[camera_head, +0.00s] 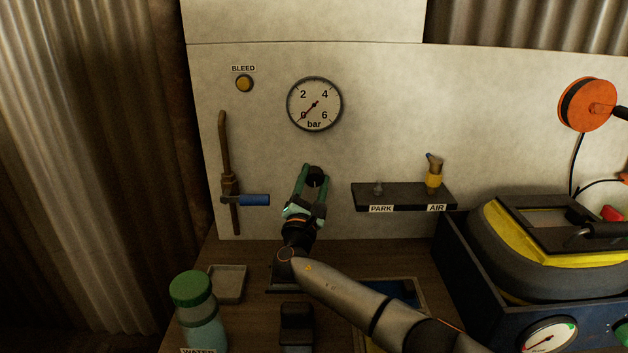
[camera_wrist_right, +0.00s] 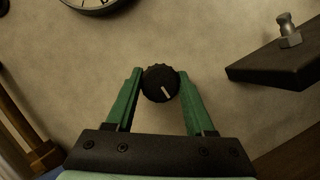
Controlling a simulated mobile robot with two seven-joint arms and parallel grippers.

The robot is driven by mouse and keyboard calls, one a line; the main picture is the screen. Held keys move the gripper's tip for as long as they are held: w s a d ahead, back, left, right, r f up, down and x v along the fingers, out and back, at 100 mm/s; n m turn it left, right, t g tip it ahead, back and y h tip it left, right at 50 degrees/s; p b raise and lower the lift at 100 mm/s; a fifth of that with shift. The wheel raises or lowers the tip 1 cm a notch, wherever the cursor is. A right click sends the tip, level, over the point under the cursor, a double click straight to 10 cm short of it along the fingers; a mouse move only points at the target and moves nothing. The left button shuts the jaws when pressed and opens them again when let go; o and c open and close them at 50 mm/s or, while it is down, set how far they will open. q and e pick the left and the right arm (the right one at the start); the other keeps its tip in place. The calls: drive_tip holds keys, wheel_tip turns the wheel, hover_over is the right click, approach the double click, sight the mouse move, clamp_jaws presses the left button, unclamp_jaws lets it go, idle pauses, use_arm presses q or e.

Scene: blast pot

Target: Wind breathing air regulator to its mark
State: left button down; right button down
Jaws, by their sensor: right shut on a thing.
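The regulator knob (camera_head: 316,174) is a black ribbed dial on the pale wall panel, below the gauge. In the right wrist view the knob (camera_wrist_right: 160,84) shows a white pointer line slanting down to the right. My right gripper (camera_head: 313,180), with green fingers, is shut on the knob from both sides; in the wrist view the gripper (camera_wrist_right: 160,80) has a finger against each side. The round gauge (camera_head: 315,104), marked in bar, has its red needle at about 0. No set mark can be made out. My left gripper is out of view.
A brown pipe valve with a blue handle (camera_head: 254,200) is left of the knob, under the BLEED button (camera_head: 244,84). A dark shelf (camera_head: 400,197) labelled PARK and AIR is to the right. A green-capped water bottle (camera_head: 196,310) and a grey tray (camera_head: 228,284) stand below.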

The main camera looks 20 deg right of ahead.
drive_tip(key=shift+c, duration=1.3)
unclamp_jaws()
drive_tip(key=s+a+p, duration=0.6)
drive_tip(key=s+p, duration=0.2)
drive_tip(key=s, duration=0.3)
drive_tip(key=shift+s+a+f, duration=0.2)
drive_tip(key=shift+s+a, duration=0.05)
